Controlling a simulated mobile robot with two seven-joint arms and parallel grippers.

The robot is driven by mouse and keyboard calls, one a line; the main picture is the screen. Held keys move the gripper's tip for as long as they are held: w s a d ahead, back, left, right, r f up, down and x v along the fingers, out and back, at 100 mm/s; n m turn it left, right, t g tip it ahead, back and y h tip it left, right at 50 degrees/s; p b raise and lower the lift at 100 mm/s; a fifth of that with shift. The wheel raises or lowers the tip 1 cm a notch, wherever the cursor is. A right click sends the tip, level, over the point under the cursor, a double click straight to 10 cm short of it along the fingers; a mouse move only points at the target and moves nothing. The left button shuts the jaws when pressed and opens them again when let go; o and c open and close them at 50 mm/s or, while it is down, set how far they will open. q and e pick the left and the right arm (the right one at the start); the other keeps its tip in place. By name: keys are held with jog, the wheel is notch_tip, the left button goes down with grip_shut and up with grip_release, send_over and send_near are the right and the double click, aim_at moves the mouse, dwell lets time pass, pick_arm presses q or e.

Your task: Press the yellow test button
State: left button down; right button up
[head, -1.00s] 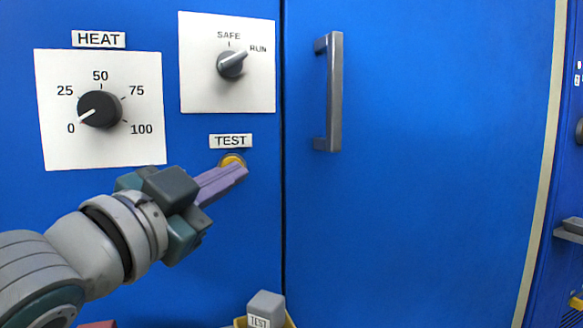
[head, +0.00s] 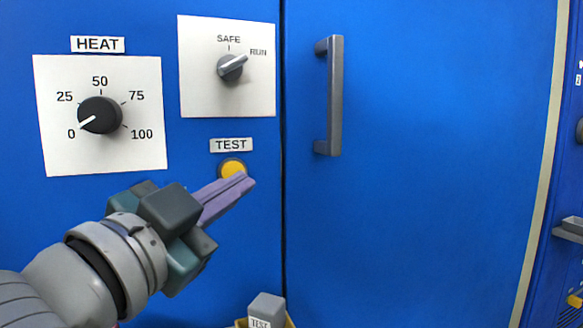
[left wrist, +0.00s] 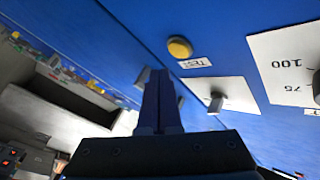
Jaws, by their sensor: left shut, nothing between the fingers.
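The yellow test button (head: 231,168) sits on the blue panel under the TEST label (head: 231,145). It also shows in the left wrist view (left wrist: 179,48), where a gap of blue panel separates it from the fingertips in the picture. My left gripper (head: 247,181) is shut and empty, with its purple fingers pointing up and right. In the head view its tips overlap the button's lower right edge; I cannot tell from that view whether they touch it. My right gripper is not in view.
The heat knob (head: 99,115) points at 0. The SAFE/RUN switch (head: 231,67) points toward RUN. A blue door with a grey handle (head: 335,95) is to the right. A grey block marked TEST (head: 266,308) stands at the bottom.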

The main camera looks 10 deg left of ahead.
pick_arm(q)
jog(key=shift+s+d+p, duration=0.2)
jog(key=shift+s+d, duration=0.3)
jog(key=shift+s, duration=0.25)
jog(key=shift+s+d+p, duration=0.15)
jog(key=shift+s+d, duration=0.3)
jog(key=shift+s, duration=0.25)
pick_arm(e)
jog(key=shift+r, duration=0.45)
pick_arm(q)
jog(key=shift+r, duration=0.1)
